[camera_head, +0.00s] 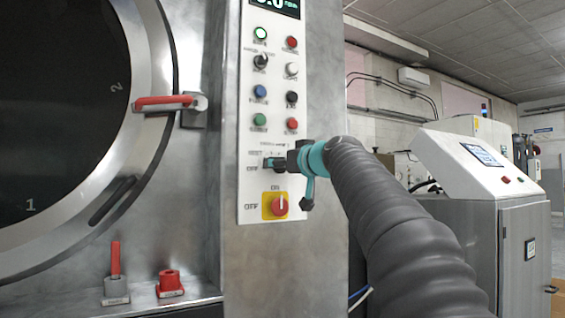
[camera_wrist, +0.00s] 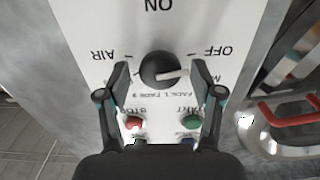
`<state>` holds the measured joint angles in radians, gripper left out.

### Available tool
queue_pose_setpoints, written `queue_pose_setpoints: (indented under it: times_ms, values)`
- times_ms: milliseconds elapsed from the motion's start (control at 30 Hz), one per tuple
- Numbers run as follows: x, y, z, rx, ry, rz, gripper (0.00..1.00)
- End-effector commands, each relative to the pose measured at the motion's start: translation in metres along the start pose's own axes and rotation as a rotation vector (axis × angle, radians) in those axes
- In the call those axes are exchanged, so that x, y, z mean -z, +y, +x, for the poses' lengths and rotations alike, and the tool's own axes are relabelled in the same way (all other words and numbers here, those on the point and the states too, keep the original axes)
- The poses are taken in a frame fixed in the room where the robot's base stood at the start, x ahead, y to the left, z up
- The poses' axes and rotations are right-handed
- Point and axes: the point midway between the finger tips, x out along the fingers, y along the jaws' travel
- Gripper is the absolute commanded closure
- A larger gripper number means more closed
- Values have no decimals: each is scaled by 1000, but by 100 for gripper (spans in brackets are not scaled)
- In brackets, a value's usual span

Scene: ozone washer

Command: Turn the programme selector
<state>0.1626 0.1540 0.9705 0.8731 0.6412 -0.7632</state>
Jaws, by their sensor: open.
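A round black selector knob (camera_wrist: 158,69) sits on the white control panel (camera_wrist: 95,25) in the wrist view, where the labels appear upside down. A pale line on the knob points to the right in that view, with OFF and another partly hidden label on that side and AIR on the left. My gripper (camera_wrist: 162,72) is open, with one finger on each side of the knob and a visible gap to it. In the head view my gripper (camera_head: 275,163) is at the lower part of the panel (camera_head: 246,100) and covers this knob.
Green (camera_wrist: 190,121) and red (camera_wrist: 134,122) buttons lie close to the fingers. A red rotary switch on a yellow plate (camera_head: 267,212) is just below my gripper. A red-handled door latch (camera_head: 163,103) stands out at the left. A grey console cabinet (camera_head: 470,230) stands right.

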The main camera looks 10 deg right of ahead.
Motion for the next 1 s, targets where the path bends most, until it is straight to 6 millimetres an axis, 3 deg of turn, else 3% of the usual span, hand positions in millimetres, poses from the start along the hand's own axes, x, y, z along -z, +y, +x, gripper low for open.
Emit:
queue_pose_setpoints:
  times_ms: [200,433,767,1000]
  values:
    - [0,0,0,0,0,0,34]
    - [0,0,0,0,1,0,91]
    - [1,0,0,0,1,35,92]
    - [2,1,0,0,1,169,92]
